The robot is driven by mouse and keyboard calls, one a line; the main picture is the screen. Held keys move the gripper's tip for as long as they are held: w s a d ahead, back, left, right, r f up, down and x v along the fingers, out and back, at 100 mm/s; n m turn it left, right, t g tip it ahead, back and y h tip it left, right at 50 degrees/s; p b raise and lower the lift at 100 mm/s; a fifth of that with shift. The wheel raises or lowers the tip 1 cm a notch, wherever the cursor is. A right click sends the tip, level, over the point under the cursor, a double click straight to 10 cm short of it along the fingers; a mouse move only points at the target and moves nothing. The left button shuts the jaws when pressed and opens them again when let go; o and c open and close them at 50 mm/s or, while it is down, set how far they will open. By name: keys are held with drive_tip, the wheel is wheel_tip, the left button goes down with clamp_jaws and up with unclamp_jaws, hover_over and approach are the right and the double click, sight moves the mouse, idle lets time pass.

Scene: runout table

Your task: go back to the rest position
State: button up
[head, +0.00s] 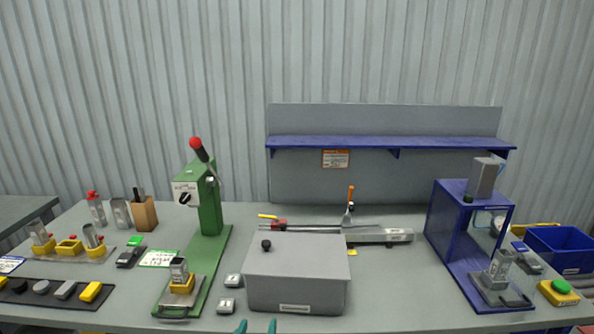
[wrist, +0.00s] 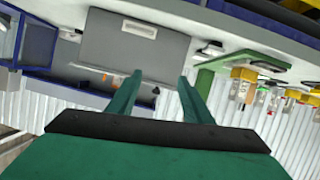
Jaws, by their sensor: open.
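My gripper (head: 257,326) shows only as two green fingertips at the bottom edge of the head view, in front of the grey lidded box. In the wrist view my gripper (wrist: 157,88) has its two green fingers apart with nothing between them. The wrist picture is upside down, with the table at the top and the ribbed wall below. The rest of my arm is out of the head view.
The grey box (head: 298,277) stands at the table's (head: 390,310) front middle. A green press (head: 209,210) is left of it, a blue frame (head: 450,215) to the right. A blue shelf (head: 400,141) stands behind. Some table is bare between box and blue frame.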

drive_tip(key=s+d+f+n+y, duration=0.1)
drive_tip(key=s+d+f, duration=0.1)
drive_tip(key=s+f, duration=0.6)
drive_tip(key=s+d+f+y, duration=0.1)
drive_tip(key=s+d+f, duration=0.2)
drive_tip(key=s+f, duration=0.55)
drive_tip(key=s+d, duration=0.2)
drive_tip(key=s, duration=0.8)
drive_tip(key=s+d+m+t+h, duration=0.1)
drive_tip(key=s+d, duration=0.1)
drive_tip(key=s, duration=0.8)
drive_tip(key=shift+s+r+m+t, duration=0.25)
drive_tip(key=shift+s+m+t, duration=0.05)
drive_tip(key=shift+s, duration=0.1)
